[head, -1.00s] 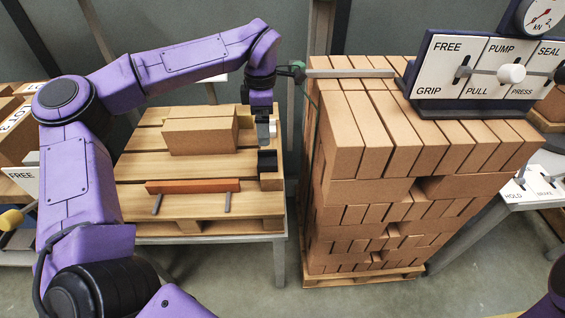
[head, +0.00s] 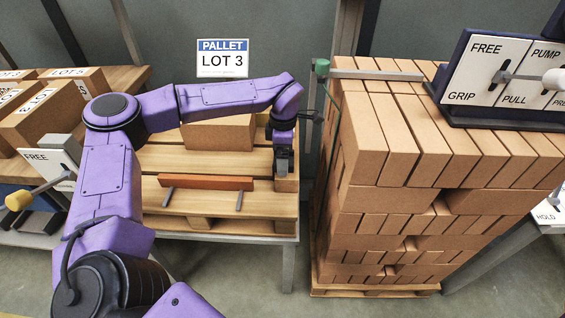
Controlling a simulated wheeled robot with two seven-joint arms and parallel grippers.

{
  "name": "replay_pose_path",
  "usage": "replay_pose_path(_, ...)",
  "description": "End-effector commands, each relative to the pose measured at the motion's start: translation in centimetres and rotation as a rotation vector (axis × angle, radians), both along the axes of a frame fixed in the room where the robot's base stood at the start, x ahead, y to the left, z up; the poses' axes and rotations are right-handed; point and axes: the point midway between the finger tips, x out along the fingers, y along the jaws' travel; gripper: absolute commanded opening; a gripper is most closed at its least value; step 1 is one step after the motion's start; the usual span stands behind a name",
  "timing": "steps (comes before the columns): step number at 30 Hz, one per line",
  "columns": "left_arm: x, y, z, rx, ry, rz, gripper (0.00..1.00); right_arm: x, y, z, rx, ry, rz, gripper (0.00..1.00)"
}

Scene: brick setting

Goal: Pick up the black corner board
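My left gripper (head: 283,163) points down at the right end of the wooden pallet (head: 215,225), just above a small brick-coloured block (head: 287,184) at its front right corner. Dark shapes merge at the fingertips, where the black corner board is. I cannot separate the board from the fingers, nor tell whether they are closed on it. My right gripper is out of view.
A brick block (head: 220,133) and an orange-brown bar (head: 206,182) on two pegs share the pallet. A tall brick stack (head: 400,150) stands close right, with a green-ended metal bar (head: 365,75) and a FREE/GRIP lever panel (head: 490,70) on top.

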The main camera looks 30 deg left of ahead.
Motion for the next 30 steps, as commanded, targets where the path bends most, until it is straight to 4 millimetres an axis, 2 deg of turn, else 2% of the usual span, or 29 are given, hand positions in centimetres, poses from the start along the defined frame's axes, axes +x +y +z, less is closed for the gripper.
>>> replay_pose_path(4, 0.0, 0.0, 0.0, 0.000, -0.001, 0.001, 1.00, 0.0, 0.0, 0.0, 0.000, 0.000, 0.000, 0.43)
replay_pose_path(9, 0.0, 0.1, 0.1, 0.000, 0.000, 0.002, 0.45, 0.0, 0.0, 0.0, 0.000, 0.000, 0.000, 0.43)
replay_pose_path(10, 0.0, 0.1, 0.1, 0.000, 0.000, 0.002, 0.42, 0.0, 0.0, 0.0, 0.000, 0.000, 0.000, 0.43)
replay_pose_path(20, 0.0, 0.1, 0.5, 0.000, -0.002, 0.002, 0.42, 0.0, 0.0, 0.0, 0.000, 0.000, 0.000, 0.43)
replay_pose_path(26, 0.0, 0.1, 3.5, 0.000, -0.006, 0.002, 0.42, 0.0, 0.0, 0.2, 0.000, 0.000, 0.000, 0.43)
replay_pose_path(30, -2.5, -0.2, 6.5, -0.001, -0.008, 0.001, 0.42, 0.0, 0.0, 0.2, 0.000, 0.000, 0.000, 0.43)
